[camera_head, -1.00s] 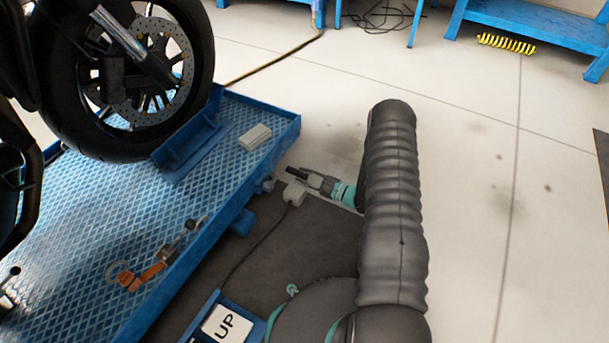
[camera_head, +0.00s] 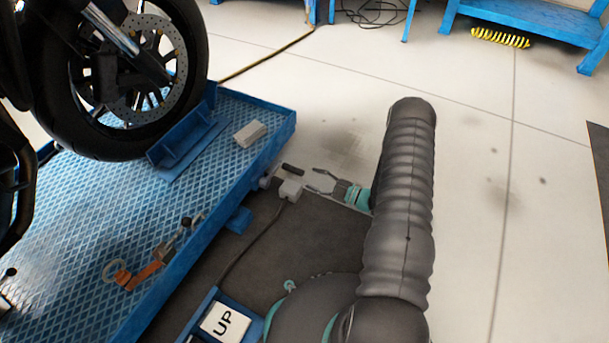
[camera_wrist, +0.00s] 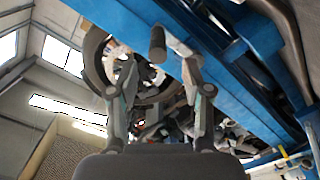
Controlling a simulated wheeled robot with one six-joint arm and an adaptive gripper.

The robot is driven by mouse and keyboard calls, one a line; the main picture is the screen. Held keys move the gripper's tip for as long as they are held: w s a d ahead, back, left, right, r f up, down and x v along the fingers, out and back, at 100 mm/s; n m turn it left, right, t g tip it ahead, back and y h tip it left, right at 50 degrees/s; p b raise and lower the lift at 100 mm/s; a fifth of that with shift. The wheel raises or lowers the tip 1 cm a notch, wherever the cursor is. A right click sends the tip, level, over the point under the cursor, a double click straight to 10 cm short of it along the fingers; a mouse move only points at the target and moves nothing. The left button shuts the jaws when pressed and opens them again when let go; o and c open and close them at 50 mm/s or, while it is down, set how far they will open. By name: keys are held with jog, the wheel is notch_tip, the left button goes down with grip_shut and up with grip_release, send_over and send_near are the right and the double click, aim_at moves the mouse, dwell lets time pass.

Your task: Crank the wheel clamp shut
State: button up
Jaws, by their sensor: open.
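The motorcycle's front wheel (camera_head: 190,95) stands at the blue wheel clamp (camera_head: 186,146) on the lift platform. The crank's black handle (camera_head: 293,169) sticks out beside the platform's right edge, near the crank's grey hub (camera_head: 266,182). My gripper (camera_head: 311,181) is open and empty just right of the handle in the head view, with a visible gap between them. In the wrist view the handle (camera_wrist: 157,44) appears ahead of my gripper (camera_wrist: 158,80), roughly midway between the spread fingers. The clamp's jaws are partly hidden, so how tightly they hold the wheel cannot be told.
The blue lift platform (camera_head: 85,235) fills the left, with a pale block (camera_head: 250,134) and an orange strap (camera_head: 144,274) on it. An UP pedal (camera_head: 226,320) is in front.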

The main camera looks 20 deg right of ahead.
jog(key=v, duration=0.6)
jog(key=shift+a, duration=0.1)
dwell(0.4)
